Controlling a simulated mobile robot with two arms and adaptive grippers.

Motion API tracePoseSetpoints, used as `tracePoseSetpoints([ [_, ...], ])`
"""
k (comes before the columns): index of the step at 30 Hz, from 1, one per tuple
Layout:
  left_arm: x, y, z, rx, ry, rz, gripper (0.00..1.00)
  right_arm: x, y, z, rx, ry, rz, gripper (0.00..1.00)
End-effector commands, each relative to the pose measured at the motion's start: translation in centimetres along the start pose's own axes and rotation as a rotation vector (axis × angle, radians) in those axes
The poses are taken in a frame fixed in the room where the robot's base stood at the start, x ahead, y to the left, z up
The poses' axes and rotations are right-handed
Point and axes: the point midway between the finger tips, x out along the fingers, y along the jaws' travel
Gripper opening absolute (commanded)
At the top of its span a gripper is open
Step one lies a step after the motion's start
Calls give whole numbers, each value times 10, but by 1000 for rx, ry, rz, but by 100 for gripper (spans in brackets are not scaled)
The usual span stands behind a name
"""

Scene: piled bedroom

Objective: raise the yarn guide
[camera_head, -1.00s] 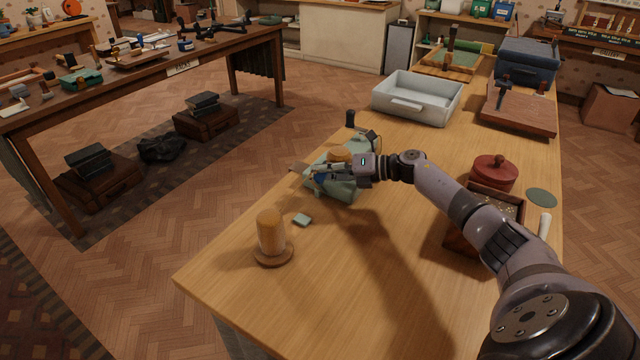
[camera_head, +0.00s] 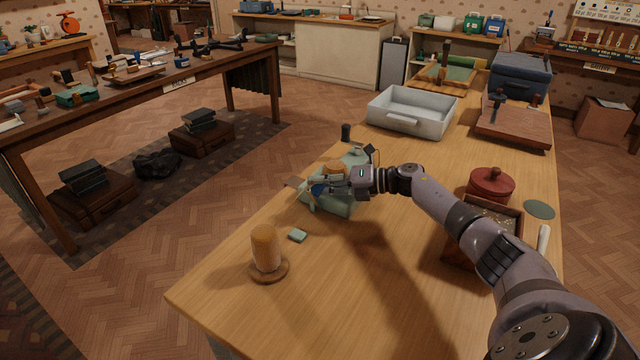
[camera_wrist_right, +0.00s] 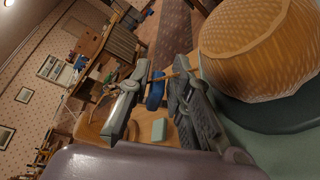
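A green yarn winder (camera_head: 341,208) with a ball of yellow yarn (camera_head: 334,167) stands near the table's left edge. In the right wrist view the yarn ball (camera_wrist_right: 262,50) fills the upper right. My right gripper (camera_head: 312,191) is at the winder's near left side. Its fingers are apart in the wrist view (camera_wrist_right: 158,80). A blue piece (camera_wrist_right: 155,92), perhaps the yarn guide, shows between them beside a thin wooden or brass rod (camera_wrist_right: 168,76); contact with the fingers is unclear. In the head view the blue piece (camera_head: 319,188) is partly hidden. My left gripper is out of view.
A yellow yarn cone (camera_head: 265,246) on a round wooden base and a small green block (camera_head: 298,235) stand nearer on the table. A grey bin (camera_head: 412,110), red lidded pot (camera_head: 491,184) and wooden box (camera_head: 465,247) are farther back or right. The front middle is clear.

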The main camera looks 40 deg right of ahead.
Motion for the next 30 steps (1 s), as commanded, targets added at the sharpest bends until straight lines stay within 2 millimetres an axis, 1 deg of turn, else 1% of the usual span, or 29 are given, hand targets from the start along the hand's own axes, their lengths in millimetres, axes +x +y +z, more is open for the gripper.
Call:
tracePoseSetpoints([
  [6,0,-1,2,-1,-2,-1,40,-1,0,0,-1,0,-1,19],
  [8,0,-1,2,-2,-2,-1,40,-5,0,0,-2,0,-1,19],
  [10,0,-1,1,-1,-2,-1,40,-12,-1,0,-1,0,-3,19],
  [14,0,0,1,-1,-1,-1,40,-36,-2,0,-1,0,-5,19],
  [18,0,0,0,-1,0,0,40,-67,-2,-1,1,1,-6,19],
  [21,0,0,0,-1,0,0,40,-87,-2,-1,1,1,-5,19],
  [25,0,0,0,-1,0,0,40,-107,-2,-1,1,1,-4,19],
  [27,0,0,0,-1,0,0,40,-114,-1,0,0,0,-3,19],
  [30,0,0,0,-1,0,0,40,-119,-1,0,0,0,-2,19],
])
